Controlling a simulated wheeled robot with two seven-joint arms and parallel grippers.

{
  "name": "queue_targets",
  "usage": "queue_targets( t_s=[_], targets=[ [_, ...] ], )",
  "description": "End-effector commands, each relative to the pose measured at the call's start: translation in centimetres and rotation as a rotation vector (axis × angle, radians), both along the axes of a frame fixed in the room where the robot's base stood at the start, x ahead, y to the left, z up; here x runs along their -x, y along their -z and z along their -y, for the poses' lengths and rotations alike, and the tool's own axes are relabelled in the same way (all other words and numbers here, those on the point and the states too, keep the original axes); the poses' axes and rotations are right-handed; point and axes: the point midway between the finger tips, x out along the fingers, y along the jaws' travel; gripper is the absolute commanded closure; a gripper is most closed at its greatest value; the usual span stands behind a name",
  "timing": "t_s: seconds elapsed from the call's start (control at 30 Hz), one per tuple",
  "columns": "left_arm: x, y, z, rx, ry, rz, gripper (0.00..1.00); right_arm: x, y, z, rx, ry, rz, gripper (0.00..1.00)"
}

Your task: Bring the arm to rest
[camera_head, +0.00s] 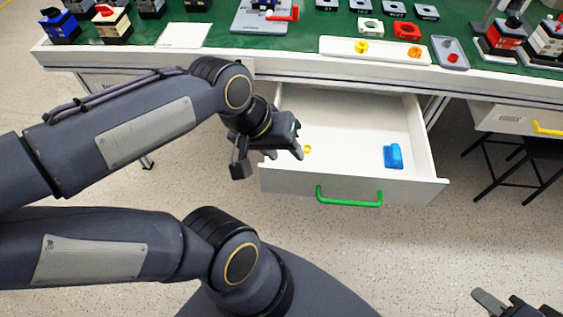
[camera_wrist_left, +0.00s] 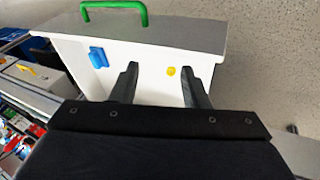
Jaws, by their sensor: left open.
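My left gripper (camera_head: 286,154) is open over the left part of the pulled-out white drawer (camera_head: 350,105). In the left wrist view its two fingers (camera_wrist_left: 160,74) stand apart with nothing held between them. A small yellow ring (camera_head: 307,149) lies on the drawer floor beside the fingers; it also shows between them in the left wrist view (camera_wrist_left: 171,71). My right gripper (camera_head: 508,305) is only partly in view at the bottom right corner, and its opening cannot be made out.
A blue block (camera_head: 393,156) lies in the drawer's right part. The green handle (camera_head: 349,196) is on the drawer front. The green-topped bench (camera_head: 215,15) carries several devices, a white tray (camera_head: 337,45) and a grey tray (camera_head: 449,52). Open floor lies in front of the drawer.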

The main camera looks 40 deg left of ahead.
Motion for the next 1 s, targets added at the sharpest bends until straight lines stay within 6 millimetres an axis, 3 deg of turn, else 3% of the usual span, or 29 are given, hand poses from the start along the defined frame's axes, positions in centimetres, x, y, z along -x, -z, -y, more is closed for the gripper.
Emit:
queue_targets(
  t_s=[0.03, 0.2, 0.63, 0.77, 0.87, 1.0],
  targets=[
    [1.2, 0.2, 0.5, -0.002, 0.065, 0.066, 0.59, 0.0, 0.0, 0.0, 0.0, 0.0, 0.0, 0.67],
    [2.9, 0.9, 1.6, -0.023, 0.213, 0.196, 0.59, 0.0, 0.0, 0.0, 0.0, 0.0, 0.0, 0.67],
    [3.1, 0.3, 1.7, -0.03, 0.24, 0.216, 0.59, 0.0, -0.7, 0.0, 0.0, 0.0, 0.0, 0.67],
    [3.1, -2.2, 1.7, -0.031, 0.24, 0.215, 0.59, 0.0, -3.2, 0.0, 0.0, 0.0, 0.0, 0.67],
    [3.0, -5.4, 1.7, -0.031, 0.24, 0.215, 0.59, 0.0, -6.4, 0.0, 0.0, 0.0, 0.0, 0.67],
    [3.0, -11.3, 1.7, -0.031, 0.239, 0.215, 0.59, 0.0, -12.3, 0.0, 0.0, 0.0, 0.001, 0.67]
  ],
)
